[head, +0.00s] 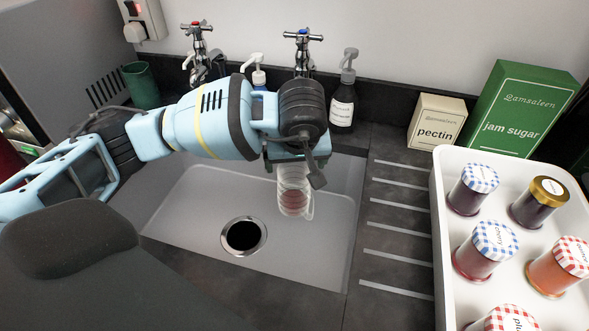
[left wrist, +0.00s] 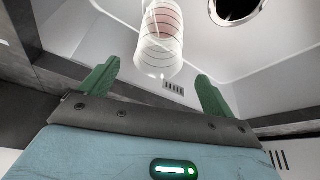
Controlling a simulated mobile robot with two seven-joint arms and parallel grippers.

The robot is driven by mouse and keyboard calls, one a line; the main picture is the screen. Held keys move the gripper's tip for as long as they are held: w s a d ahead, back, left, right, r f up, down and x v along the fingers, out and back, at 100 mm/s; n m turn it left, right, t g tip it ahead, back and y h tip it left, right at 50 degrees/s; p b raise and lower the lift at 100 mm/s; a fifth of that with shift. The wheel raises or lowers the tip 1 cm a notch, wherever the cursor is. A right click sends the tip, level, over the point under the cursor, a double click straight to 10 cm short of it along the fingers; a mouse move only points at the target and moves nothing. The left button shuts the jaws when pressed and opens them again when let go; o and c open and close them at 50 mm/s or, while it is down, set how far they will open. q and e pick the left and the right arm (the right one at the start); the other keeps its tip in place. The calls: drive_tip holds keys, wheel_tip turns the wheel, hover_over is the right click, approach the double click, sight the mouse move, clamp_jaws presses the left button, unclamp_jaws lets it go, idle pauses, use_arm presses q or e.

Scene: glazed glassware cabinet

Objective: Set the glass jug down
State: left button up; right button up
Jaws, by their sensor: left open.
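The glass jug (head: 294,190) is clear, with reddish contents, and shows in the sink basin (head: 190,210), right of the drain. In the left wrist view the jug (left wrist: 160,40) has dark ring markings and lies just beyond the fingertips. My left gripper (head: 292,162) is above the jug and hides its upper part in the head view. Its green fingers are spread apart in the left wrist view (left wrist: 158,70), with a gap between them and the jug. I cannot tell exactly how the jug's base meets the basin. My right gripper is not in view.
Two taps (head: 302,50) and a dark pump bottle (head: 343,95) stand behind the sink. On the right are a ridged drainer (head: 392,230), a white tray (head: 441,215) of jam jars, a pectin box (head: 437,122) and a jam sugar box (head: 520,110). The drainer is clear.

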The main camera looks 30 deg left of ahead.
use_arm(q)
drive_tip(key=v, duration=0.5)
